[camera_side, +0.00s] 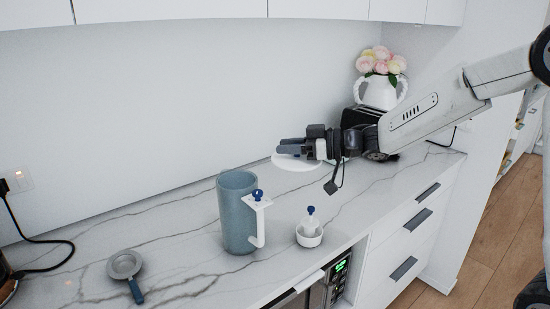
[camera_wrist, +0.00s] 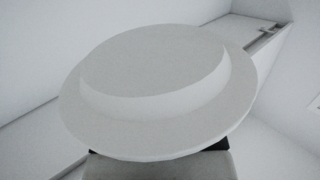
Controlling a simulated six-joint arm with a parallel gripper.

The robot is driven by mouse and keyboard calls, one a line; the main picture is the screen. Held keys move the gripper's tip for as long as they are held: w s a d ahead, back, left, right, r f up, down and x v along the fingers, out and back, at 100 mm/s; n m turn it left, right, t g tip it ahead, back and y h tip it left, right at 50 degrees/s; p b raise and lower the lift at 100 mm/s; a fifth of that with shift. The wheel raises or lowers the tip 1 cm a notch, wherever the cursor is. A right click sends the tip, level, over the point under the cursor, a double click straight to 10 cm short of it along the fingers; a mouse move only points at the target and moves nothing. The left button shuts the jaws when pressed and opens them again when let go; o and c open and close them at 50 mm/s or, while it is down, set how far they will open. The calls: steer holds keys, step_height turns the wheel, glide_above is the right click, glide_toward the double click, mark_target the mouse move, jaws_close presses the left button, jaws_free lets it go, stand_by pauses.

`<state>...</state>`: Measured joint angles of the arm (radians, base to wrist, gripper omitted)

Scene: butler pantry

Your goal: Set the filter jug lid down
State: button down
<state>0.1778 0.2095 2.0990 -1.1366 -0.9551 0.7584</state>
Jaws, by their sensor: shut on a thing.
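The filter jug lid (camera_side: 298,164) is a white round disc at the back of the counter. In the wrist view the lid (camera_wrist: 155,70) fills most of the picture, with a raised round middle and a wider flat rim. My gripper (camera_side: 291,147) is shut on the lid, and its near edge meets the dark fingers at the bottom of the wrist view. I cannot tell whether the lid touches the counter. The blue-grey filter jug (camera_side: 236,220) stands upright and open-topped in front and to the left, with a white handle (camera_side: 260,225) on its right.
A small white bowl (camera_side: 309,238) holding a blue-topped item stands right of the jug. A strainer (camera_side: 125,266) lies front left. A black toaster (camera_side: 362,115) and a flower vase (camera_side: 381,92) stand behind my arm.

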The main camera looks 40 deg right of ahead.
steer(key=s+d+f+m+t+h, duration=0.2)
steer(key=s+d+f+m+h, duration=0.2)
steer(key=d+f, duration=0.5)
steer(key=shift+s+d+h, duration=0.3)
steer(key=shift+d+h, duration=0.3)
steer(key=shift+d, duration=0.55)
steer(key=shift+f, duration=0.2)
step_height(320, 180, down, 8)
steer(key=s+m+t+h, duration=0.1)
steer(key=s+m+h, duration=0.1)
steer(key=m+h, duration=0.1)
steer(key=shift+h, duration=0.9)
steer(key=a, duration=0.7)
